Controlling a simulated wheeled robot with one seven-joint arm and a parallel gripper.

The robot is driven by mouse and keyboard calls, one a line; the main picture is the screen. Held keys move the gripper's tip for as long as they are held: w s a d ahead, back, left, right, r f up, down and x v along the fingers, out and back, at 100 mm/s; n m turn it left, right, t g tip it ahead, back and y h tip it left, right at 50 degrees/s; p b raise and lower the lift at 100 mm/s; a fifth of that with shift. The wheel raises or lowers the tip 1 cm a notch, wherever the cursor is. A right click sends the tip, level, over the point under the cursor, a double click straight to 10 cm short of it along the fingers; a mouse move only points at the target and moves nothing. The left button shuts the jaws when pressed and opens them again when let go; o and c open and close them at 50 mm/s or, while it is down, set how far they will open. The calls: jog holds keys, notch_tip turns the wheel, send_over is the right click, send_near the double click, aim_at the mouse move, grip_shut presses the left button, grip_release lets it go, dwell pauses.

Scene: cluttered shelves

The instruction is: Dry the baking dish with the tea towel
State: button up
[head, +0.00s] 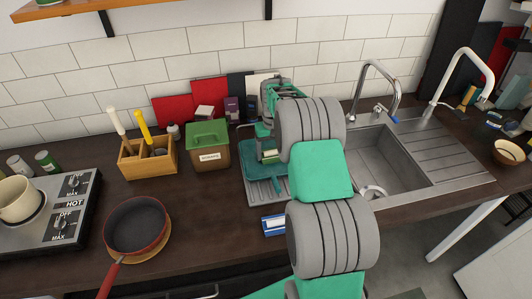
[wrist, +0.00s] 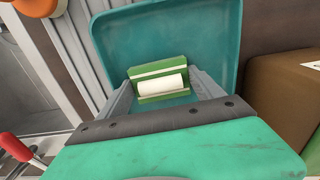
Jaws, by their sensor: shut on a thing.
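The teal baking dish (head: 262,183) rests on the ribbed metal draining tray (head: 270,197) left of the sink, partly hidden by my arm. In the wrist view the dish (wrist: 205,30) fills the top middle, with its inner face showing. My gripper (head: 268,152) is shut on a small green-and-cream folded piece, which looks like the tea towel (head: 271,157). In the wrist view the towel (wrist: 160,86) sits between my fingertips, in front of the dish's inside. I cannot tell whether it touches the dish.
A green-lidded scraps bin (head: 208,152) stands close on the dish's left. A blue-and-white item (head: 274,225) lies at the tray's front. The sink (head: 380,165) with its tap (head: 365,85) is on the right. A red pan (head: 136,225) and hob (head: 60,215) are at left.

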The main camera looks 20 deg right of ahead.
jog(key=shift+w+a, duration=0.2)
jog(key=shift+a, duration=0.75)
jog(key=shift+w+a, duration=0.2)
jog(key=shift+a, duration=0.7)
jog(key=shift+r, duration=0.1)
jog(key=shift+r+p, duration=1.8)
jog(key=shift+r, duration=1.7)
